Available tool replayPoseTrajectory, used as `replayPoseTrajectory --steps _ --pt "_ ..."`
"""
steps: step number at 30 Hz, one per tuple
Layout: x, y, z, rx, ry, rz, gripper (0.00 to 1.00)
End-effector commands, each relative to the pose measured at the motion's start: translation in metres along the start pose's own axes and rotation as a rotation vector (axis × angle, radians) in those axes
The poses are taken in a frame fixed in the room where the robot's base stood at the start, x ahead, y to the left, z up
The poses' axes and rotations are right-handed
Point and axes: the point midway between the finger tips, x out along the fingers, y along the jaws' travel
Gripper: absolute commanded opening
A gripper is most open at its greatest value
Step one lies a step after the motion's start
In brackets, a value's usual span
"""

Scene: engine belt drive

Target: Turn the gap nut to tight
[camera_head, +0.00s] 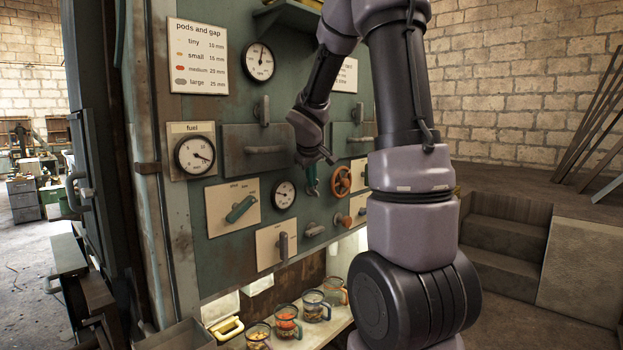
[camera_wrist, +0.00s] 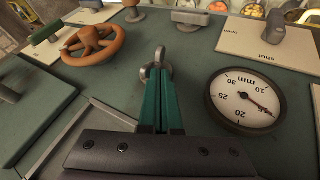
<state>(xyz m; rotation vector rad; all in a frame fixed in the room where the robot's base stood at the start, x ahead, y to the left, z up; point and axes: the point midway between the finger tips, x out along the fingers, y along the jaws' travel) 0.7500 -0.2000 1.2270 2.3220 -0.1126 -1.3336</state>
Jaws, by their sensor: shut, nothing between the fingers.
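My gripper (camera_wrist: 160,85) is shut, its teal fingers together and empty, pointing at the panel. In the head view my gripper (camera_head: 312,184) is small, between the mm dial and the orange handwheel. A grey metal piece with rounded lobes (camera_wrist: 158,57), which looks like the gap nut, shows just past the fingertips in the wrist view. The fingers partly cover it, and I cannot tell whether they touch it. The round mm dial (camera_wrist: 243,100) is to its right, with its needle toward the lower right; it also shows in the head view (camera_head: 284,195). No tight mark is readable.
The orange handwheel (camera_wrist: 92,43) stands out from the panel left of my gripper. A lever on a plate marked shut (camera_wrist: 272,28) is at upper right. Below the panel, several jars (camera_head: 287,321) stand on a shelf. A pods and gap chart (camera_head: 198,57) hangs at upper left.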

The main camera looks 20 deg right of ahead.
Motion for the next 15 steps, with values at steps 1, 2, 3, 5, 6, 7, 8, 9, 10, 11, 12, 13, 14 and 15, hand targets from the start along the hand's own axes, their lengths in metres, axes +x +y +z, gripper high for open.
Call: replayPoseTrajectory --steps 1,2,3,5,6,7,8,9,10,11,12,13,14,15 --pt "-0.0001 0.0 0.0 0.0 0.0 0.0 0.0" --pt "-0.0001 -0.0001 0.0 0.0 0.0 0.0 0.0" --pt "-0.0002 0.0 0.0 0.001 0.0 -0.001 0.0" --pt "-0.0003 0.0001 0.0 0.003 -0.001 -0.003 0.0" --pt "-0.0003 0.0003 -0.0001 0.003 -0.001 -0.006 0.0" --pt "-0.0004 0.0005 -0.0001 0.005 -0.002 -0.009 0.0" --pt "-0.0005 0.0006 -0.0001 0.008 -0.003 -0.013 0.0" --pt "-0.0007 0.001 -0.0001 0.01 -0.005 -0.019 0.0" --pt "-0.0008 0.0013 -0.0001 0.013 -0.006 -0.025 0.0" --pt "-0.001 0.0012 -0.0003 0.017 -0.007 -0.031 0.0" --pt "-0.0011 0.0012 -0.0003 0.019 -0.009 -0.038 0.0" --pt "-0.0012 0.0012 -0.0003 0.019 -0.01 -0.041 0.0" --pt "-0.0012 0.0013 -0.0003 0.019 -0.01 -0.043 0.0" --pt "-0.0013 0.0013 -0.0004 0.022 -0.011 -0.047 0.0"
